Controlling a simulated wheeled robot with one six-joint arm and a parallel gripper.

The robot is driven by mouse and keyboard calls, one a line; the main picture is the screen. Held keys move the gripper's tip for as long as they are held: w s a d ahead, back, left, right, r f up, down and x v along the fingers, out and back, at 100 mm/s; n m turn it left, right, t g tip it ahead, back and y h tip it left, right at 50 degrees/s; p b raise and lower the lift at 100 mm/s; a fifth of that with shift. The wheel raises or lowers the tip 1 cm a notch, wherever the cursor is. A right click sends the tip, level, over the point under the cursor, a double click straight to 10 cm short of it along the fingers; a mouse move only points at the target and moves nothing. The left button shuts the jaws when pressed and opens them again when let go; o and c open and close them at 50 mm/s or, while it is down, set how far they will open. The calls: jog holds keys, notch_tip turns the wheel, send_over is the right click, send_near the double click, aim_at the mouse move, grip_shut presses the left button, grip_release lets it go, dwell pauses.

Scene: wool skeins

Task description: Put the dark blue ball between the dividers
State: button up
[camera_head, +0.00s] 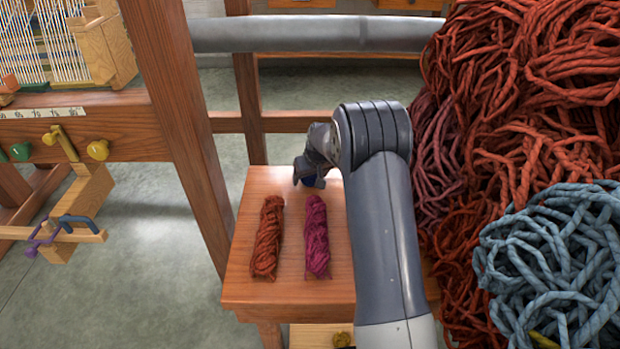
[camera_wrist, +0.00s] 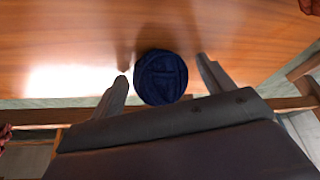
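The dark blue ball (camera_wrist: 161,78) is on the wooden tabletop, between the two fingers of my gripper (camera_wrist: 165,86) in the wrist view. The fingers are open, with a small gap on each side of the ball. In the head view my gripper (camera_head: 309,180) is low over the far part of the small wooden table (camera_head: 286,294). Only a bit of dark blue shows under it there, and my arm hides part of the tabletop. I cannot make out dividers in either view.
A rust-red skein (camera_head: 267,238) and a magenta skein (camera_head: 316,237) lie side by side on the table, nearer than my gripper. A large heap of rust wool (camera_head: 530,90) and blue-grey wool (camera_head: 555,265) crowds the right. A loom frame (camera_head: 180,110) stands left.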

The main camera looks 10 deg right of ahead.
jog(key=c, duration=1.1)
